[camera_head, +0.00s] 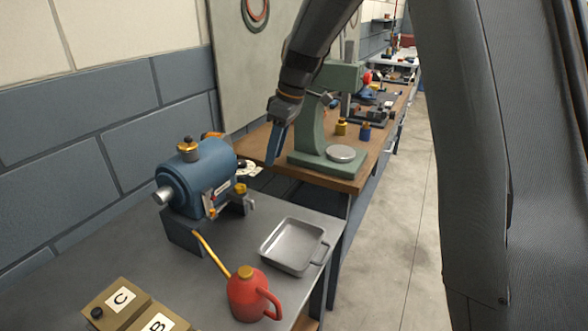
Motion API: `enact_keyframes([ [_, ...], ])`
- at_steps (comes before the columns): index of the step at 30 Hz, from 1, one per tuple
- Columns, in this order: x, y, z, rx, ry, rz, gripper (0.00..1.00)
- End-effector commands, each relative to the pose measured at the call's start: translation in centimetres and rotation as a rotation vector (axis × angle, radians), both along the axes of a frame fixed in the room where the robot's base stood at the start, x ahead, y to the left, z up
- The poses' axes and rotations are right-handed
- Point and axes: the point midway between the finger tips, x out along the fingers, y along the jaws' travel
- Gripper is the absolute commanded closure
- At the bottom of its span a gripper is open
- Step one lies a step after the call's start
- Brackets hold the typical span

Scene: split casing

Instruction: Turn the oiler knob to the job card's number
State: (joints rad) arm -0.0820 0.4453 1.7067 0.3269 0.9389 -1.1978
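A blue motor-like casing (205,185) stands on the grey bench at the left. A brass cup with a small dark knob (189,147) sits on top of it; I take this for the oiler, and its setting is too small to read. A white dial-like piece (248,168) shows behind the casing's right end. A small white label (221,187) is on its front; I cannot read a number, and no job card is clearly identifiable. My gripper (272,160) points down to the right of the casing, apart from the oiler. Its finger gap cannot be made out.
A red oil can (247,296) with a yellow spout stands in front of the casing. A grey metal tray (293,247) lies to its right. Boxes marked C (112,305) and B (150,322) are at front left. A green press (312,140) stands on the wooden bench behind.

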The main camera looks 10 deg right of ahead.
Motion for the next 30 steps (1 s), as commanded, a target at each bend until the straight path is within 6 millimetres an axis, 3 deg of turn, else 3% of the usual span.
enact_keyframes([
  [6, -3.2, -2.1, -1.2, -0.039, 0.028, -0.16, 0.66],
  [13, -5.4, -3.5, -2.1, -0.063, 0.045, -0.274, 0.66],
  [30, -6.8, -4.2, -2.6, -0.076, 0.054, -0.341, 0.66],
])
